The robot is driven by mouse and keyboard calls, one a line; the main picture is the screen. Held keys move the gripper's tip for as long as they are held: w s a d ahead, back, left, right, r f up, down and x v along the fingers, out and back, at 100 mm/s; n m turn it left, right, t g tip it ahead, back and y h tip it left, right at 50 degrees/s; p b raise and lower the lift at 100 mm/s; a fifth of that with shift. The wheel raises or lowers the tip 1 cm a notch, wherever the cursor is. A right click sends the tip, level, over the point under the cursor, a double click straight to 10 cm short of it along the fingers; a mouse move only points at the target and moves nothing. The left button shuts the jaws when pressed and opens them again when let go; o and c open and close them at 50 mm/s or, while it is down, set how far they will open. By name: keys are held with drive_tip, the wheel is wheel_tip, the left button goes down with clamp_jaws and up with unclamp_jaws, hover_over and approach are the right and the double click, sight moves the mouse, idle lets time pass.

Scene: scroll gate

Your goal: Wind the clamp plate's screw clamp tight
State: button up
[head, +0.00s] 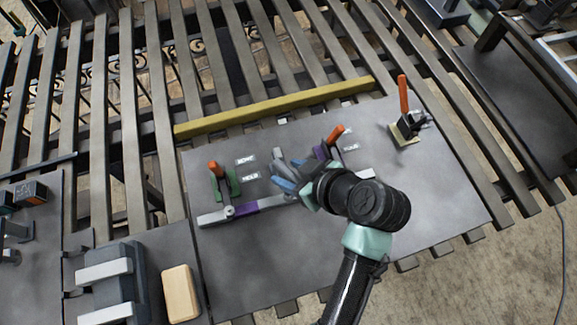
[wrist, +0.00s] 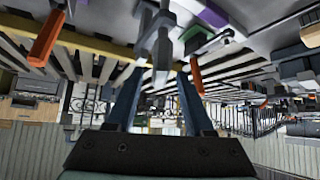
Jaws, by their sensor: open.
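The clamp plate (head: 265,270) is a dark grey panel carrying several fittings. My gripper (head: 279,172) is over its middle with its blue fingers apart, pointing left in the head view. In the wrist view my gripper (wrist: 160,73) is open, and a grey upright part (wrist: 162,48), which looks like the screw clamp, shows between and beyond the fingertips. I cannot tell whether a finger touches it. In the head view a small grey part (head: 279,153) shows just behind the fingers; my gripper and wrist hide much of that area.
Orange-handled clamps stand at the left (head: 217,173), middle (head: 334,135) and right (head: 403,95) of the plate. A yellow bar (head: 275,108) runs along the back edge. A tan block (head: 180,293) lies at lower left.

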drive_tip(key=shift+w+a+f, duration=0.2)
drive_tip(key=shift+w+f, duration=0.05)
drive_tip(key=shift+f, duration=0.1)
clamp_jaws()
drive_tip(key=shift+s+m+t+h+p, duration=0.1)
drive_tip(key=shift+m+t+h+p, duration=0.35)
drive_tip(key=shift+m, duration=0.35)
drive_tip(key=shift+m+t+h, duration=0.25)
drive_tip(key=shift+m+h, duration=0.3)
drive_tip(key=shift+m, duration=0.15)
unclamp_jaws()
